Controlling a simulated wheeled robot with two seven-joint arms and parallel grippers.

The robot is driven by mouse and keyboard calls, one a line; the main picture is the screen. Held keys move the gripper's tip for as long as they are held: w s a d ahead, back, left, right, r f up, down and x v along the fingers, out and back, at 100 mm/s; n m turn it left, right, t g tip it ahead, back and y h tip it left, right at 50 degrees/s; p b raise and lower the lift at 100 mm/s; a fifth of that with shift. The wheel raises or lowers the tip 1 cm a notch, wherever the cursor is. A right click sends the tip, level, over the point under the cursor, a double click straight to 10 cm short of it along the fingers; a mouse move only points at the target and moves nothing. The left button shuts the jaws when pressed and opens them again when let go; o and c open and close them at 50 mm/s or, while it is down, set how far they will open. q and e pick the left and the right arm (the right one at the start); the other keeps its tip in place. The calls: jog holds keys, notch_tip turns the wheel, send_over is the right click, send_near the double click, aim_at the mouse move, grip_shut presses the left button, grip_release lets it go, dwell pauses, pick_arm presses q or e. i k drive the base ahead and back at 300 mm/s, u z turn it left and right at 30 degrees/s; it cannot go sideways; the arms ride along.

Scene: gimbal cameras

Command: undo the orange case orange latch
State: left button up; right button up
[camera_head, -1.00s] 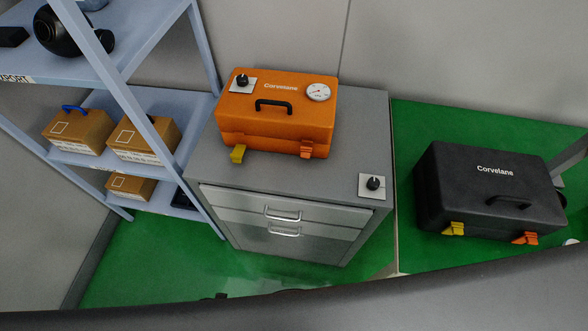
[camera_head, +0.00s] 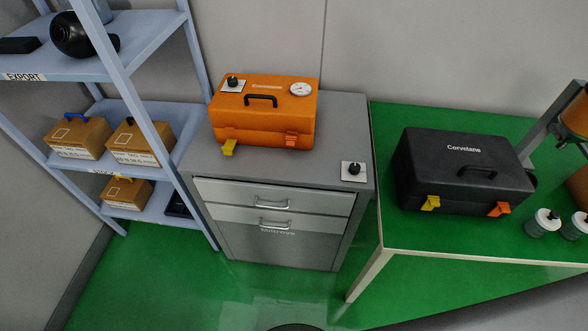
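The orange case (camera_head: 265,125) stands shut on top of the grey drawer cabinet, with a black handle and a round white gauge on its lid. Its orange latch (camera_head: 292,140) is at the right of the front face, and looks closed against it. Its yellow latch (camera_head: 229,147) is at the left of the front and sticks outward. Neither of my grippers shows in the head view.
The grey cabinet (camera_head: 275,190) has bare top space right of the case, with a black knob on a white plate (camera_head: 353,171). A blue shelf (camera_head: 180,150) with cartons stands left. A black case (camera_head: 462,172) with yellow and orange latches sits on the green table (camera_head: 395,235) at right.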

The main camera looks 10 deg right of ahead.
aim_at(292, 141)
jog(key=u, duration=1.4)
jog(key=i, duration=1.25)
jog(key=z, duration=2.05)
